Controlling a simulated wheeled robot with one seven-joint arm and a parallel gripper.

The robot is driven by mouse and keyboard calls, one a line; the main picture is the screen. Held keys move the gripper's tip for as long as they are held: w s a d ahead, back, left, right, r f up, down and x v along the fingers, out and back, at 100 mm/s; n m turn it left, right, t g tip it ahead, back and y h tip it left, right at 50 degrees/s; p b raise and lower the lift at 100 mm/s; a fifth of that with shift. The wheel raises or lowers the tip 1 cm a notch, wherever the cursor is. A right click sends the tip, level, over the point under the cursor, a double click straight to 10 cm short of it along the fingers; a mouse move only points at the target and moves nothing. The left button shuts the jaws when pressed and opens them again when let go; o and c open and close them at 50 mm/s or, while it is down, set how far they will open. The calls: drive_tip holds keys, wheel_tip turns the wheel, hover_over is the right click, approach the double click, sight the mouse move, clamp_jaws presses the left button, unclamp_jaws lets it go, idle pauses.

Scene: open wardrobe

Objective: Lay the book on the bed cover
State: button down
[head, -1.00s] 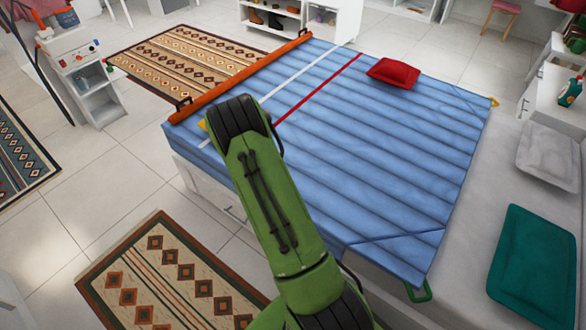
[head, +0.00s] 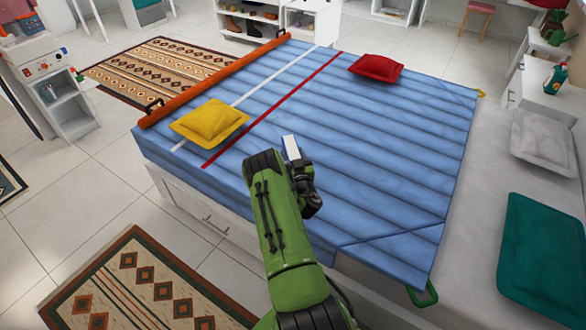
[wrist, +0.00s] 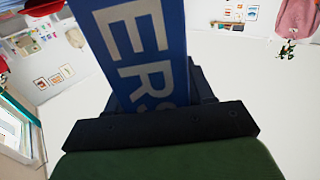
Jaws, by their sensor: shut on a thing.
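The book (head: 291,147) shows in the head view as a small white and blue piece beyond the end of my green arm. In the wrist view the book (wrist: 140,45) is blue with large pale letters and rises from between my jaws. My gripper (head: 301,168) is shut on it, partly hidden by the wrist; its dark body also shows in the wrist view (wrist: 160,125). The blue bed cover (head: 390,150), with a white and a red stripe, is spread over the bed.
A yellow cushion (head: 209,122) and a red cushion (head: 377,67) lie on the cover. Grey (head: 543,137) and teal (head: 545,245) pillows lie at the right. The middle of the cover is clear.

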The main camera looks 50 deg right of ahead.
wheel_tip(320, 180, down, 3)
drive_tip(key=shift+f+b, duration=0.2)
drive_tip(key=shift+b, duration=0.35)
drive_tip(key=shift+f, duration=0.1)
drive_tip(key=c, duration=0.9)
unclamp_jaws()
drive_tip(key=shift+f, duration=0.15)
drive_tip(key=o, duration=0.5)
